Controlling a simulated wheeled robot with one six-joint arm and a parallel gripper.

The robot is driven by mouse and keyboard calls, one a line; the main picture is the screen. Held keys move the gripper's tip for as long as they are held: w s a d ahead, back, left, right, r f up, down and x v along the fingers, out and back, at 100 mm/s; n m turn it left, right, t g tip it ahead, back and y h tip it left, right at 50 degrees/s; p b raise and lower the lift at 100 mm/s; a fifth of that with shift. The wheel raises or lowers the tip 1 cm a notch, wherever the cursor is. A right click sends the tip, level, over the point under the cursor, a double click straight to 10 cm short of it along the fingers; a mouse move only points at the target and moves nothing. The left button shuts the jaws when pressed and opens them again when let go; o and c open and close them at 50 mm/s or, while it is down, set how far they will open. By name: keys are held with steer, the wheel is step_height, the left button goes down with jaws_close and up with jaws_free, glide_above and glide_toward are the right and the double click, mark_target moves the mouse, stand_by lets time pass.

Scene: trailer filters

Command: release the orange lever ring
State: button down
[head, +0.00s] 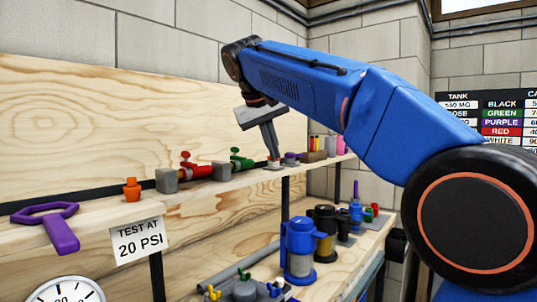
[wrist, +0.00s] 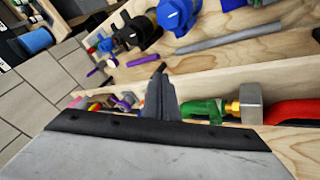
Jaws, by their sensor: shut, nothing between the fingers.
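My gripper (head: 274,156) points down over the far part of the upper shelf (head: 225,188), its fingers together and empty. Its fingers also show in the wrist view (wrist: 160,92). Small parts lie by the fingertips, including a small red and white piece (head: 273,163); I cannot tell whether the fingers touch it. An orange fitting (head: 132,190) stands upright near the front of the upper shelf, well to the left of my gripper. I cannot make out for sure which part is the orange lever ring.
A red valve (head: 194,170) and a green valve (head: 240,160) with grey blocks sit on the upper shelf between the orange fitting and my gripper. A purple handle (head: 60,232) lies at the front. Blue and black filter housings (head: 299,250) stand on the lower shelf.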

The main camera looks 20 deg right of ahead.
steer(key=shift+m+h, duration=0.6)
steer(key=shift+m, duration=0.1)
steer(key=shift+w+a+r, duration=0.95)
steer(key=shift+a+r, duration=0.05)
steer(key=shift+a, duration=0.25)
steer(key=shift+w+a+r, duration=0.95)
steer(key=shift+w+a, duration=0.05)
steer(key=shift+a, duration=0.2)
steer(key=shift+w+a+r, duration=0.95)
steer(key=shift+a+r, duration=0.05)
steer(key=shift+a, duration=0.25)
steer(key=shift+f, duration=0.1)
steer(key=x, duration=0.9)
steer(key=shift+w+d+f, duration=0.1)
steer(key=shift+d+f, duration=0.05)
steer(key=shift+d, duration=0.1)
steer(key=shift+w+d+f, duration=0.1)
steer(key=shift+d, duration=1.9)
